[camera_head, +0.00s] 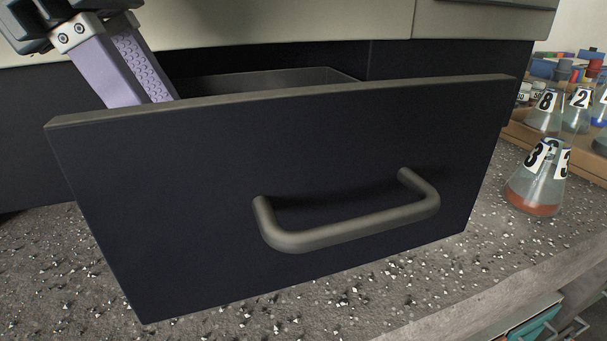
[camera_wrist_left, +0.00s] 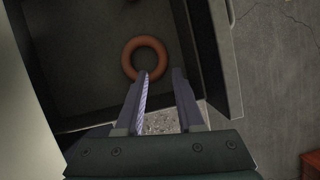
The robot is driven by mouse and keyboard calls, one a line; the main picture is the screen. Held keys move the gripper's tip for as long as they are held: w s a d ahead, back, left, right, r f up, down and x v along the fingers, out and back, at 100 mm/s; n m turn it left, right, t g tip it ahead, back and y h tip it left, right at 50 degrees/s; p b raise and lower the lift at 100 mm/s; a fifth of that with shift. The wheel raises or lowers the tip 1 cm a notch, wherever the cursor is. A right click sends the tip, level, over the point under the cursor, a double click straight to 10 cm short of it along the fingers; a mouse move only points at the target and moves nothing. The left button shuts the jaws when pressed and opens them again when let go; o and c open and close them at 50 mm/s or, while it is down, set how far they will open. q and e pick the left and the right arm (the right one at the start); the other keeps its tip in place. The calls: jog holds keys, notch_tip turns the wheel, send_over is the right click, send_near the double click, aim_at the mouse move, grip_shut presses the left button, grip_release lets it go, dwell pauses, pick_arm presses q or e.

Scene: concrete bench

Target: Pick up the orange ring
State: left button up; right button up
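The orange ring (camera_wrist_left: 145,41) lies flat on the dark floor of the open drawer in the left wrist view. It is hidden behind the drawer front (camera_head: 300,190) in the head view. My left gripper (camera_wrist_left: 160,74) is open and empty, its two pale purple fingers apart. In the wrist view one fingertip overlaps the ring's near edge, and the other is to the right of it; I cannot tell whether they touch. In the head view my left gripper (camera_head: 142,92) reaches down behind the drawer front, which hides its fingertips. My right gripper is not in view.
The drawer's handle (camera_head: 345,222) sticks out in front. A flask with orange-red liquid (camera_head: 535,195) stands on the speckled bench (camera_head: 400,290) to the right. More labelled flasks (camera_head: 575,118) stand behind it. The cabinet (camera_head: 280,20) overhangs the drawer's back.

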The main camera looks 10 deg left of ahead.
pick_arm(q)
jog(key=b+x, duration=0.1)
jog(key=x, duration=0.5)
jog(key=shift+s+d, duration=0.15)
jog(key=shift+d, duration=0.05)
grip_shut()
jog(key=shift+r, duration=0.1)
